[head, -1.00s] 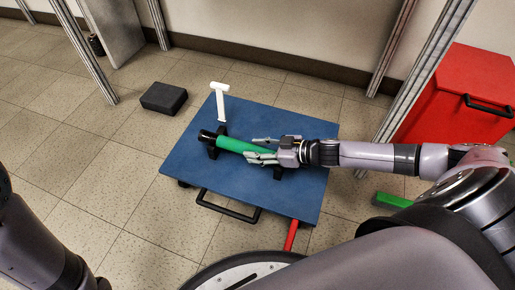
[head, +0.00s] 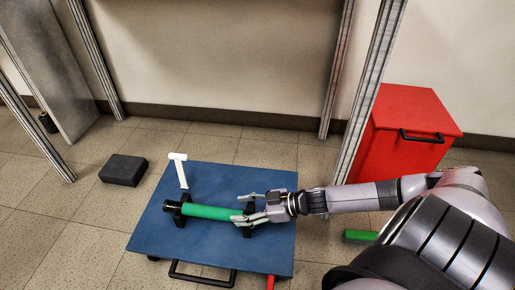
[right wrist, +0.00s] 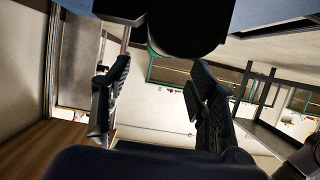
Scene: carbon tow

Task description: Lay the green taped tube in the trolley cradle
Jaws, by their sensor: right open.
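The green tube (head: 212,212), with a black left end, lies across the black cradle supports (head: 249,226) on the blue trolley (head: 215,253). My right gripper (head: 239,208) is at the tube's right end, its fingers spread to either side of it; the gripper hides that end. In the right wrist view my gripper's two fingers (right wrist: 160,90) stand apart, with a dark rounded object (right wrist: 185,35) above them that I cannot identify for sure. My left gripper is not in view.
A white T-shaped post (head: 182,172) stands at the trolley's back left. A black block (head: 123,169) lies on the floor to the left. A red bin (head: 405,135) and metal uprights (head: 368,90) stand behind my right arm. A green bar (head: 360,236) is on the right.

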